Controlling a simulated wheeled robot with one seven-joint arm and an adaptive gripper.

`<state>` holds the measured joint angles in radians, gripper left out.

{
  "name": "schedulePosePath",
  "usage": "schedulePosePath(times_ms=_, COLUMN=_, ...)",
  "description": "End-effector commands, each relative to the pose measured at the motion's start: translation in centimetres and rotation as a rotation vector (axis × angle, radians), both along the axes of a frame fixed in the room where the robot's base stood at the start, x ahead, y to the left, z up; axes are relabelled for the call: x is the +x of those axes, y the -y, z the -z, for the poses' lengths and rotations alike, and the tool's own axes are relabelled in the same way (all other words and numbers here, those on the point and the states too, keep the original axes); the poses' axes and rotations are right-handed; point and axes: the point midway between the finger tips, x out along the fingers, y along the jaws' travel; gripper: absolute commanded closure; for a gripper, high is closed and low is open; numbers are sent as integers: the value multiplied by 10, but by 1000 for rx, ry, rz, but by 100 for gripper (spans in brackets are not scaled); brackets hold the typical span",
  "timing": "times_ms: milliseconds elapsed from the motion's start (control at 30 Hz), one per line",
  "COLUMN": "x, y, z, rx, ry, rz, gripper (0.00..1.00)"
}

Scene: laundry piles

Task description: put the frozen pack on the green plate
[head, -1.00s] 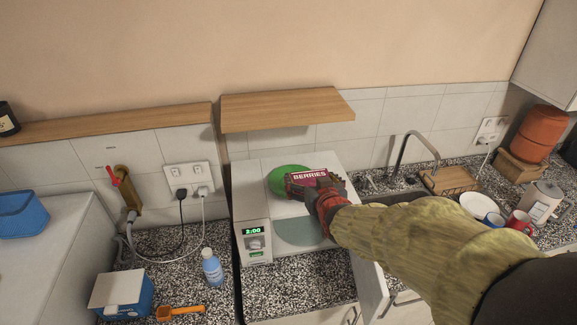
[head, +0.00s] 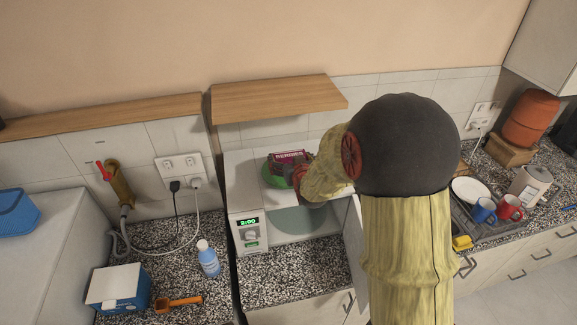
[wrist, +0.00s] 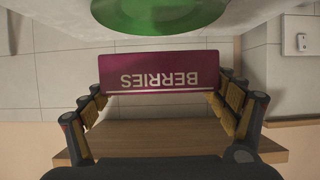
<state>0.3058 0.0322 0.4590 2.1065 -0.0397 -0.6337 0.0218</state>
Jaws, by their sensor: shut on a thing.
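The frozen pack (head: 288,156) is a maroon box lettered BERRIES. My gripper (wrist: 163,97) is shut on it, with a finger on each side; the pack (wrist: 160,72) looks upside down in the wrist view. The green plate (head: 268,178) lies on top of the white microwave (head: 238,185). In the head view the pack overlaps the plate and my arm hides part of both. In the wrist view a strip of wall shows between the pack and the plate's edge (wrist: 160,15), so they look apart; the exact height is unclear.
A wooden shelf (head: 275,99) is on the wall close above and behind the microwave. The microwave's front is open. A blue bottle (head: 208,259), a blue-white box (head: 118,288) and an orange scoop (head: 178,304) are at left. Mugs (head: 484,209) and a white plate (head: 470,190) are at right.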

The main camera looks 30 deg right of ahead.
Motion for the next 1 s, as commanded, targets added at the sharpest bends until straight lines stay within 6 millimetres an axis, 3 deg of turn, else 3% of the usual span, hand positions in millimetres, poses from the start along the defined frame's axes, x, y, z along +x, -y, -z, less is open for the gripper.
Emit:
schedulePosePath(times_ms=200, x=15, y=3, z=17, rx=-1, ry=2, rz=0, gripper=49)
schedulePosePath(times_ms=600, x=22, y=5, z=52, rx=0, ry=2, rz=0, gripper=49)
schedulePosePath(times_ms=1000, x=21, y=5, z=57, rx=0, ry=3, rz=0, gripper=49)
